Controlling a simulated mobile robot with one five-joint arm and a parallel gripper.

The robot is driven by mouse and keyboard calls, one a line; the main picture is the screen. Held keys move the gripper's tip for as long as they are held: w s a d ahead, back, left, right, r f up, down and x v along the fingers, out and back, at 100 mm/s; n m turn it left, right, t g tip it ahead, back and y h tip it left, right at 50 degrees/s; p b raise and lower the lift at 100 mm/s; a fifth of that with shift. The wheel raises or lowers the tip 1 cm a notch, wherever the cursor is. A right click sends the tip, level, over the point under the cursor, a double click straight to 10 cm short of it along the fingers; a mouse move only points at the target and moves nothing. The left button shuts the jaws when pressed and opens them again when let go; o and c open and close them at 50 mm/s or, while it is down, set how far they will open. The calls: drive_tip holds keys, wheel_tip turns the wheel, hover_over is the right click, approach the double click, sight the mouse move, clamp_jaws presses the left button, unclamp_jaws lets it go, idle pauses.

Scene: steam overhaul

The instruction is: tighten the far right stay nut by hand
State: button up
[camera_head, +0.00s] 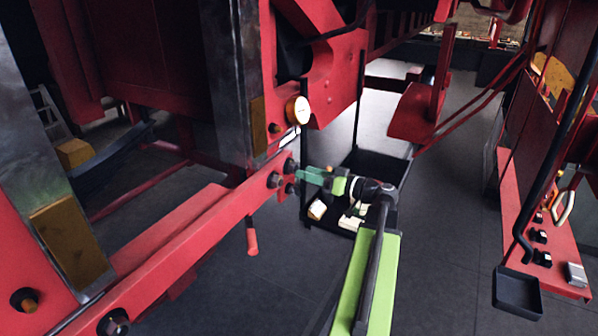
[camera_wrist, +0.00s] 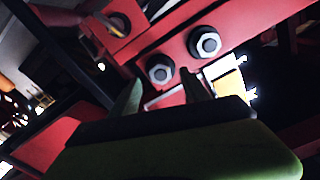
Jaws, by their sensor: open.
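A red stay bar (camera_head: 200,232) runs from the lower left to the centre of the head view. Dark nuts sit at its right end: an upper one (camera_head: 291,165), a left one (camera_head: 273,180) and a lower one (camera_head: 290,188). I cannot tell for certain which is the far right stay nut. My gripper (camera_head: 305,176) is open, its teal fingers just right of these nuts. In the wrist view, one nut (camera_wrist: 159,70) shows between and beyond the fingertips (camera_wrist: 160,88), and a larger-looking nut (camera_wrist: 205,43) sits up and right. Contact cannot be told.
Another dark nut (camera_head: 115,322) is at the bar's near left end. A round gauge (camera_head: 298,111) is above the nuts. A red handle (camera_head: 252,240) hangs below the bar. A black cart (camera_head: 375,170) stands behind my gripper. Open floor (camera_head: 450,240) lies to the right.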

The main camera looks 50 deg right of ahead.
sight(293, 168)
drive_tip(key=shift+x, duration=1.65)
clamp_jaws()
